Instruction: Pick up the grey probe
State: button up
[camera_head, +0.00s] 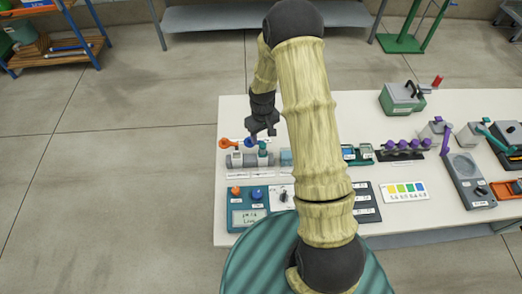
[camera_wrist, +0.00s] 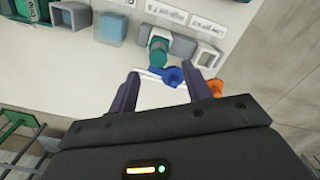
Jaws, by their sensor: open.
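I cannot pick out a grey probe with certainty. My gripper (camera_head: 263,133) is above the far left part of the table; in the wrist view its two fingers (camera_wrist: 164,78) are apart, with nothing held between them. A blue valve handle (camera_wrist: 170,76) shows between the fingertips, and an orange handle (camera_wrist: 217,87) is right of them. A teal capped fitting (camera_wrist: 158,46) stands just beyond the blue handle. My arm hides the middle of the table.
A teal meter box (camera_head: 247,211) with knobs stands at the table's front left. A row of purple-topped pieces (camera_head: 402,147), a colour card (camera_head: 404,191), a grey handheld device (camera_head: 466,179) and a green box (camera_head: 402,97) are to the right.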

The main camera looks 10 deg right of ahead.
aim_at(263, 145)
notch_tip(263, 145, down, 2)
jog(key=shift+f+p, duration=0.25)
jog(key=shift+p, duration=0.05)
jog(key=shift+w, duration=0.2)
jog(key=shift+f, duration=0.1)
jog(key=shift+s, duration=0.1)
jog(key=shift+d+f+p, duration=0.1)
jog(key=shift+f+p, duration=0.25)
jog(key=shift+p, duration=0.05)
notch_tip(263, 145, down, 3)
jog(key=shift+s+d+f+p, duration=0.1)
jog(key=shift+f+p, duration=0.1)
jog(key=shift+p, duration=0.8)
jog(key=shift+f, duration=0.5)
